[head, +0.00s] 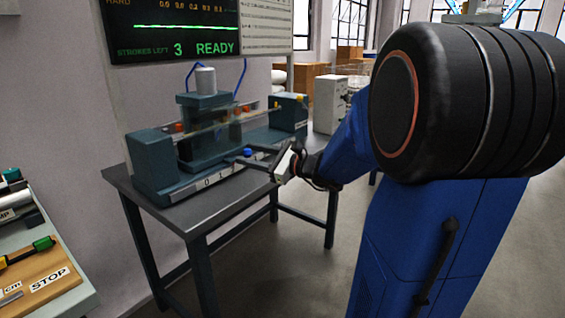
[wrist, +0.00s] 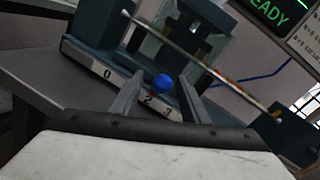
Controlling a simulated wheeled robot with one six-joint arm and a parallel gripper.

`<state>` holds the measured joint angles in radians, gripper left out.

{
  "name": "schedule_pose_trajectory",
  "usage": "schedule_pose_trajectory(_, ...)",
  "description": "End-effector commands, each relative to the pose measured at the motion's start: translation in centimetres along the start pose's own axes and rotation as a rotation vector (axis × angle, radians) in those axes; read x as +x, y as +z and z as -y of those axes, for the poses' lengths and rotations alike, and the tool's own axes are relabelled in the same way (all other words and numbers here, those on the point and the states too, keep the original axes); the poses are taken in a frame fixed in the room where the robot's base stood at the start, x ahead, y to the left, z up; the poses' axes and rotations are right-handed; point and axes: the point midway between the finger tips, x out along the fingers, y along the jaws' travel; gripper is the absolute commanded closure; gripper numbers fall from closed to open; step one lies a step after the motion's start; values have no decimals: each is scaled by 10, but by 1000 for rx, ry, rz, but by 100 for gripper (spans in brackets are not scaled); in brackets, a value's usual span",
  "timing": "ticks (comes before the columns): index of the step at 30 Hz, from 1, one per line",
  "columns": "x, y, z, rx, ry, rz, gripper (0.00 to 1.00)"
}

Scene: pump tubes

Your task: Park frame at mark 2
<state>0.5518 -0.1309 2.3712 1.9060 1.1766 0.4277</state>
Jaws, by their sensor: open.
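The dark teal frame (head: 205,128) stands upright on the bench machine, with a white cylinder on top. It also shows in the wrist view (wrist: 172,45). A blue knob (head: 247,152) sits low at its front. In the wrist view the knob (wrist: 162,84) lies between my fingers, with no clear contact. My gripper (head: 240,161) is open at the machine's front edge. In the wrist view 0, 2 and 3 show, and the knob appears just above 2. I cannot tell the frame's exact mark.
A thin rod or tube (wrist: 205,52) crosses in front of the frame between the end blocks (head: 152,160). A wall screen (head: 175,27) reads "READY" and strokes left 3. A side tray (head: 45,285) marked STOP stands at lower left. Floor right of the bench looks clear.

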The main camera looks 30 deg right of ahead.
Motion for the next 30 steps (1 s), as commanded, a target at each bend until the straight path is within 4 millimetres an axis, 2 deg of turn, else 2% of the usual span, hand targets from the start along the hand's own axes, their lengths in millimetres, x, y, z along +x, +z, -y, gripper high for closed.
schedule_pose_trajectory(6,-31,0,1,0,-3,-1,59)
schedule_pose_trajectory(21,-92,0,0,0,-2,-1,59)
schedule_pose_trajectory(30,-114,0,-1,0,0,0,59)
